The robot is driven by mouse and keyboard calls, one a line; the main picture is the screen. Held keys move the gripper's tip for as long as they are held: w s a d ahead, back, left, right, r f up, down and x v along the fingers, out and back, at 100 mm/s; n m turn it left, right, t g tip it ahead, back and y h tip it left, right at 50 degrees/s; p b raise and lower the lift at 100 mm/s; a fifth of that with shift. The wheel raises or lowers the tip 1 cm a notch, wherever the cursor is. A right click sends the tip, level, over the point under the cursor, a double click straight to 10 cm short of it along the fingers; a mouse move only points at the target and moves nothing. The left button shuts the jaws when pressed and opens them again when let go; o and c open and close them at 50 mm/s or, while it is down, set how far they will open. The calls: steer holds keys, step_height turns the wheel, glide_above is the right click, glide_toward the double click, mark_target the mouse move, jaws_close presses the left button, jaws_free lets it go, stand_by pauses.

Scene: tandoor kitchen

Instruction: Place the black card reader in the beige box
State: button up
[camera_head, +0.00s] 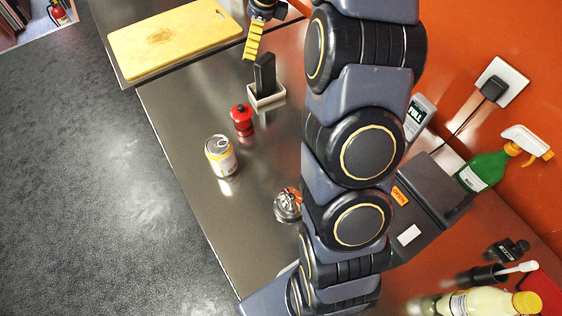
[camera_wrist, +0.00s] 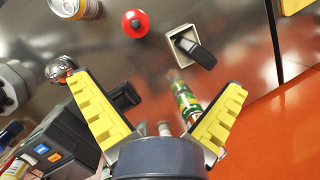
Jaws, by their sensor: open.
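The black card reader (camera_head: 265,73) stands on end in the small beige box (camera_head: 268,103), its upper part sticking out above the rim. In the wrist view the card reader (camera_wrist: 197,53) rises from inside the beige box (camera_wrist: 177,31). My gripper (camera_head: 253,41) is at the top of the head view, above and behind the box, with one yellow finger clearly seen. In the wrist view my gripper (camera_wrist: 158,83) has its two yellow fingers spread wide with nothing between them. The card reader lies beyond the fingertips, apart from them. The reader's lower end is hidden by the box walls.
A cutting board (camera_head: 172,38) lies at the back left. A dark till (camera_head: 430,205) and green spray bottle (camera_head: 484,171) are right of my arm.

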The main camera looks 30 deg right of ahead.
steer(key=s+a+r+n+g, duration=0.1)
steer(key=s+a+r+n, duration=0.2)
steer(key=s+a+n, duration=0.4)
steer(key=s+a+r+n+g, duration=0.2)
steer(key=s+a+n, duration=0.4)
steer(key=s, duration=0.3)
steer(key=s+a+n+g+h, duration=0.1)
steer(key=s+n+h, duration=0.1)
steer(key=s+n, duration=1)
steer(key=s+f, duration=0.1)
steer(key=s, duration=0.5)
steer(key=shift+a+g, duration=0.35)
steer(key=shift+g, duration=0.05)
